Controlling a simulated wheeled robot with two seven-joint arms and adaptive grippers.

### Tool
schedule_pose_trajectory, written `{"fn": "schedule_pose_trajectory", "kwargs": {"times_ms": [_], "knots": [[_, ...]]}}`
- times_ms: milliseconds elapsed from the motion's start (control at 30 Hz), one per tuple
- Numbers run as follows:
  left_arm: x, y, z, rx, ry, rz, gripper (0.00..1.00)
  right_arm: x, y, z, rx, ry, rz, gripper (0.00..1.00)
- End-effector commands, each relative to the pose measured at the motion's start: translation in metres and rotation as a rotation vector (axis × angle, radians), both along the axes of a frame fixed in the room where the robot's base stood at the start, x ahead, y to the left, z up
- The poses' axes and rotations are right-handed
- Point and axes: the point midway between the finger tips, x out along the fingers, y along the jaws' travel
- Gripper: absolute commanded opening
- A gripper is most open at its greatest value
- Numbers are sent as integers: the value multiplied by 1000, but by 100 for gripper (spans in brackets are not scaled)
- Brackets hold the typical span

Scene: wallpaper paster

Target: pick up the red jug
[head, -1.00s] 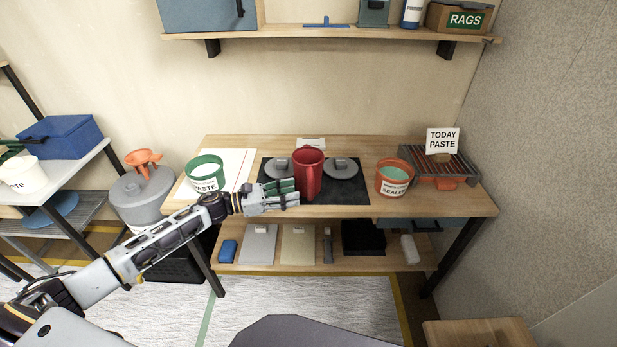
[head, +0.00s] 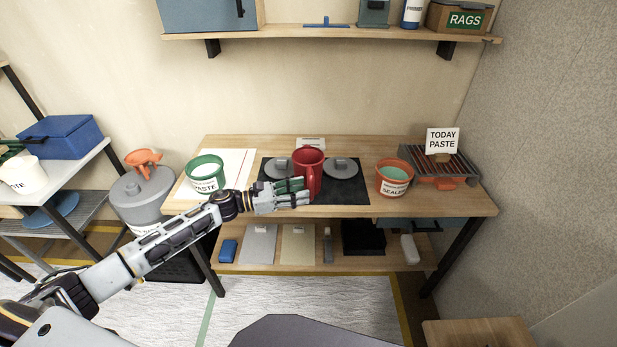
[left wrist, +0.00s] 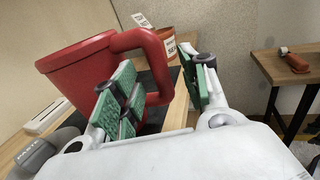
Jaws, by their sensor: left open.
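The red jug (head: 308,165) stands upright on a dark mat (head: 345,188) on the workbench, its handle toward me. In the left wrist view the jug (left wrist: 75,75) fills the left side, and its handle (left wrist: 157,50) curves out to the right. My left gripper (head: 306,192) is open at the jug's near side. In the left wrist view the handle's outer bar appears between the green-padded fingers of my left gripper (left wrist: 157,66), with a gap before the right finger. Whether a finger touches the handle is not clear. My right gripper is not in view.
Two grey lids (head: 341,168) lie behind and beside the jug. A green-rimmed paste tub (head: 205,176) stands left, an orange sealer tub (head: 393,180) right. A grill-like rack (head: 440,165) is at the far right. A shelf (head: 330,33) hangs above.

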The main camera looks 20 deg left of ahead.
Motion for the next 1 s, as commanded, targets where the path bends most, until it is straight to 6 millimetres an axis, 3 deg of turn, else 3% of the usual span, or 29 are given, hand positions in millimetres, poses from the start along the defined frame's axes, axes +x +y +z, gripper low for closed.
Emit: {"fn": "schedule_pose_trajectory", "kwargs": {"times_ms": [500,1000], "knots": [[21,-32,-1,-1,-1,1,44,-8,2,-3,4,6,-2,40],[22,-33,-2,0,0,1,44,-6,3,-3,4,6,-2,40]]}}
